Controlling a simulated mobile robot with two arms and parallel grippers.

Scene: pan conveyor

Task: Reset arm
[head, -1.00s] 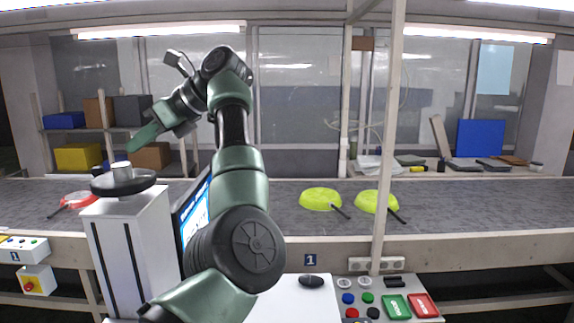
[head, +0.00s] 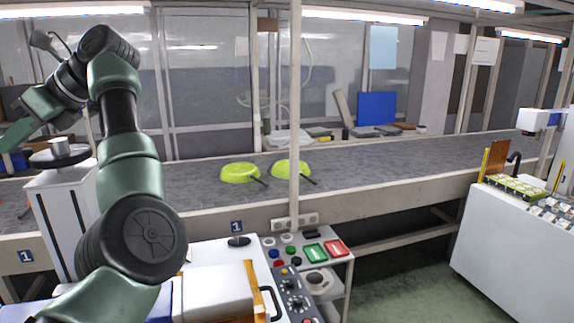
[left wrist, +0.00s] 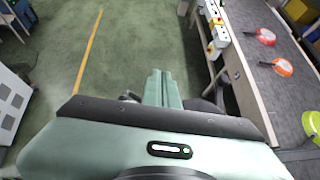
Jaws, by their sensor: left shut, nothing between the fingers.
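My left arm is raised and bent at the left of the head view. Its gripper (head: 12,136) is at the left picture edge, partly cut off. In the left wrist view the two green fingers of the gripper (left wrist: 162,88) lie side by side, shut and empty, above the green floor. The fingers touch nothing. My right gripper is not in view.
A conveyor (head: 350,160) carries two yellow-green pans (head: 238,173) (head: 290,168). Red (left wrist: 265,36) and orange (left wrist: 283,67) pans show in the left wrist view. A button panel (head: 305,250) stands in front. A white cabinet (head: 510,235) stands right, with open floor (head: 410,285) between.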

